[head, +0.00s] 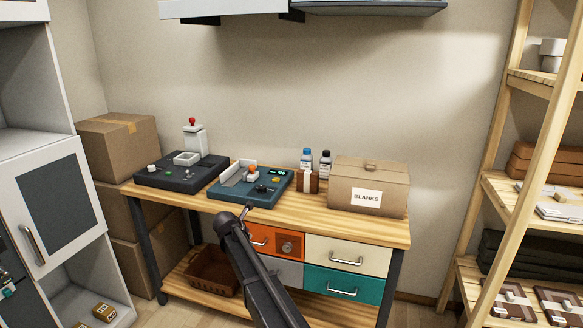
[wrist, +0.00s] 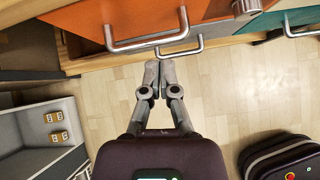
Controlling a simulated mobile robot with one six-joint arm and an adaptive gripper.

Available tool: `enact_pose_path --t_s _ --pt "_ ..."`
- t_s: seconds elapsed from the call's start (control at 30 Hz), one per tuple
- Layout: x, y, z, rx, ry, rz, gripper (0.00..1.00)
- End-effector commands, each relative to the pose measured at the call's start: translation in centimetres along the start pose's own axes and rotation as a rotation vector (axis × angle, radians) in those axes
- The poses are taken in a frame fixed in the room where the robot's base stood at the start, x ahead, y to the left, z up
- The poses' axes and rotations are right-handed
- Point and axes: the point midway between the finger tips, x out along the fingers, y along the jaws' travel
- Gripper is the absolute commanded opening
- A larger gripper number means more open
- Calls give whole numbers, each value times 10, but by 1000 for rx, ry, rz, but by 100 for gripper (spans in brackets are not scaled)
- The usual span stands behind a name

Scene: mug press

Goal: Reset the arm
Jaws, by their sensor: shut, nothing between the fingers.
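My gripper (wrist: 151,80) shows in the wrist view with its two grey fingers together and nothing between them. It is in front of the workbench drawers, over the wooden floor. Just beyond the fingertips are a drawer handle (wrist: 180,50) and the orange drawer (wrist: 90,22). I cannot tell whether the fingertips touch the handle; they appear apart from it. In the head view my dark arm rises from the bottom edge toward the bench front and covers part of the orange drawer (head: 262,236). The gripper's fingers are not clear there.
On the workbench (head: 318,211) stand a black press unit (head: 180,170), a blue-grey unit (head: 262,190), small bottles (head: 325,163) and a BLANKS box (head: 368,184). Cardboard boxes (head: 118,140) and a white cabinet (head: 50,190) are at left. A wooden shelf (head: 535,85) stands right.

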Motion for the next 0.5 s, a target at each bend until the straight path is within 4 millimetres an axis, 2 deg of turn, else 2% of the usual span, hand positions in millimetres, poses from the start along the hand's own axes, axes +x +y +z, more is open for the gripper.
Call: enact_pose_path --t_s 0.03,0.17,0.5 --pt "0 -21 0 61 15 -15 0" --pt "2 -70 -1 266 58 -62 0" --pt "-3 -211 -17 906 157 -239 0"
